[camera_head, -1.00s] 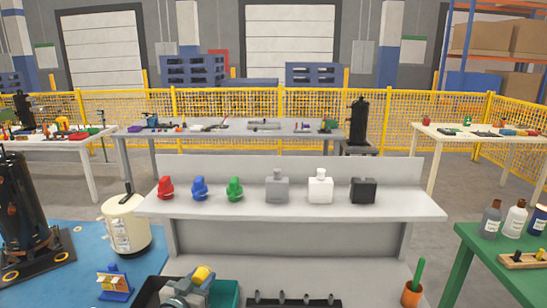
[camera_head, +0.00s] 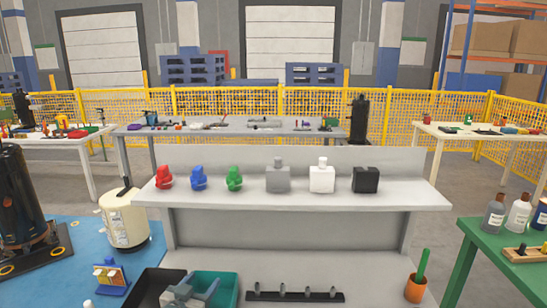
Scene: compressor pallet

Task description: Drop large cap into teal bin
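My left gripper (camera_head: 200,284) is low in the head view, over the teal bin (camera_head: 236,291). Its two grey fingers are spread apart, with nothing seen between them. No yellow cap shows in the head view now. The inside of the teal bin is partly hidden by my gripper and cut off by the bottom edge. My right gripper is not in view.
A black bin (camera_head: 146,287) stands left of the teal bin. A black strip with pegs (camera_head: 295,295) and an orange cup (camera_head: 415,288) are to the right. Red, blue and green parts and several bottle-like items stand on the grey shelf (camera_head: 300,200).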

